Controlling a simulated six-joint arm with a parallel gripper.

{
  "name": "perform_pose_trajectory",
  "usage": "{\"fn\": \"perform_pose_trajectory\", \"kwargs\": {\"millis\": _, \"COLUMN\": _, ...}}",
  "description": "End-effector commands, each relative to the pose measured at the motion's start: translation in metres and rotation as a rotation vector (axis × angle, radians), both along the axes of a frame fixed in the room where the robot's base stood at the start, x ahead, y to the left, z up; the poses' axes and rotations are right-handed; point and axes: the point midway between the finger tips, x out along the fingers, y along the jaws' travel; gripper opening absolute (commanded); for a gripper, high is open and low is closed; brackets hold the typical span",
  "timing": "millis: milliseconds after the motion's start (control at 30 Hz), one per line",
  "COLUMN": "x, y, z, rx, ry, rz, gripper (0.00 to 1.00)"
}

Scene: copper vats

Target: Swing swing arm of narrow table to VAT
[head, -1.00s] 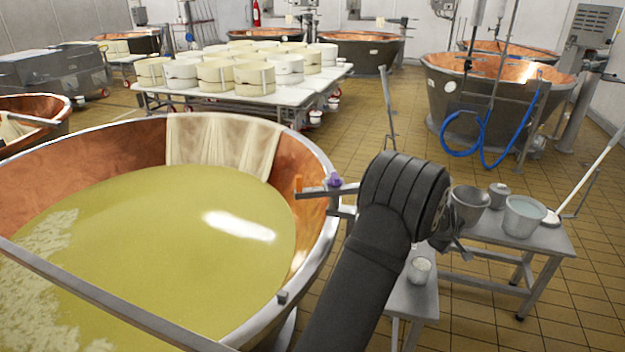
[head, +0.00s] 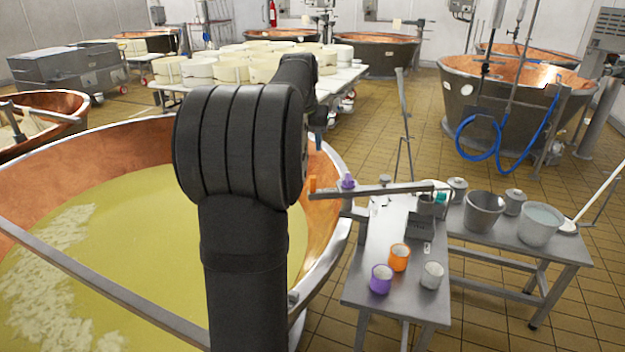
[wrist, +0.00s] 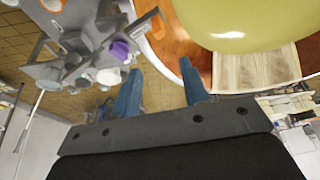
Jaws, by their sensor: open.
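The large copper vat (head: 20,178) with yellow-green liquid fills the lower left of the head view. The narrow table (head: 372,262) stands to its right. The thin metal swing arm (head: 392,190) runs level from the table's far end toward the vat. Its orange tip (head: 312,185) appears in front of the vat's inner wall, with a purple piece (head: 347,181) beside it. In the wrist view my gripper (wrist: 160,84) is open and empty, its blue fingers near the vat's copper wall (wrist: 182,35). My arm hides part of the vat in the head view.
Purple (head: 381,280), orange (head: 399,258) and white (head: 432,275) cups stand on the narrow table. A second table (head: 572,250) holds buckets. Cheese wheels lie on a white table (head: 158,85) behind the vat. Tiled floor is open between this and the back vats.

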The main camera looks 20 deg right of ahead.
Motion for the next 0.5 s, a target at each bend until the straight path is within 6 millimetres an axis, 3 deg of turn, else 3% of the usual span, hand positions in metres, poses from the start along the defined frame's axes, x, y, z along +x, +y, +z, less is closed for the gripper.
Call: {"fn": "perform_pose_trajectory", "kwargs": {"millis": 500, "x": 0.034, "y": -0.024, "z": -0.103, "rx": -0.001, "ry": 0.004, "rz": 0.001, "gripper": 0.41}}
